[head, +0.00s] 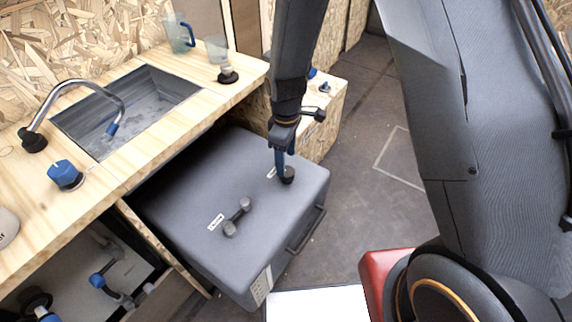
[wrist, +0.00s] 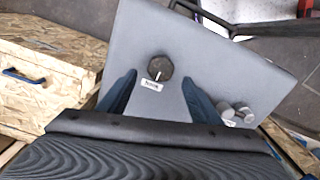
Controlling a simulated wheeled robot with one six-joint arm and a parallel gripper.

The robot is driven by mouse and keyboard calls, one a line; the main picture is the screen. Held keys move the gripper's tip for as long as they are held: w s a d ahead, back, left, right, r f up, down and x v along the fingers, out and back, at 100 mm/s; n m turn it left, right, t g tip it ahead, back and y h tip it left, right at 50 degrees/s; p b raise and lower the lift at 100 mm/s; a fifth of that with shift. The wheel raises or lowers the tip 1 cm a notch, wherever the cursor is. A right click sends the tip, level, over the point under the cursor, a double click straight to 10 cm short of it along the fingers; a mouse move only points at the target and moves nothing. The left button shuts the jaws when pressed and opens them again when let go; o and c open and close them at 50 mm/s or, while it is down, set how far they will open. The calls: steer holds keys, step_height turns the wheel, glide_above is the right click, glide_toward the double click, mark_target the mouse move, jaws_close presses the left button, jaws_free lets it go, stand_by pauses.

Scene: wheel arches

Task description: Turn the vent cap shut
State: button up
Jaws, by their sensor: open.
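The vent cap appears to be the dark round cap (head: 287,176) on top of the grey tank (head: 185,185). In the wrist view the cap (wrist: 159,67) is many-sided, with a short pale mark on its lower side pointing at a white label (wrist: 152,85). The label's text is too small to read for certain. My gripper (head: 282,163) points down just above the cap. Its two blue fingers (wrist: 159,88) are apart, one on each side of the cap's line, with nothing between them. I cannot tell whether a finger touches the cap.
A wooden counter with a sink (head: 125,112) and bent tap (head: 75,85) is left. A chipboard box (head: 325,125) is behind. Open floor (head: 350,215) lies right.

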mark_target(287, 171)
steer(key=shift+r, duration=1.75)
steer(key=shift+d+r, duration=0.1)
steer(key=shift+d, duration=0.05)
steer(key=s+d+r+m, duration=1.3)
steer(key=s+d+r, duration=0.1)
steer(key=s+d, duration=0.1)
steer(key=shift+r, duration=0.1)
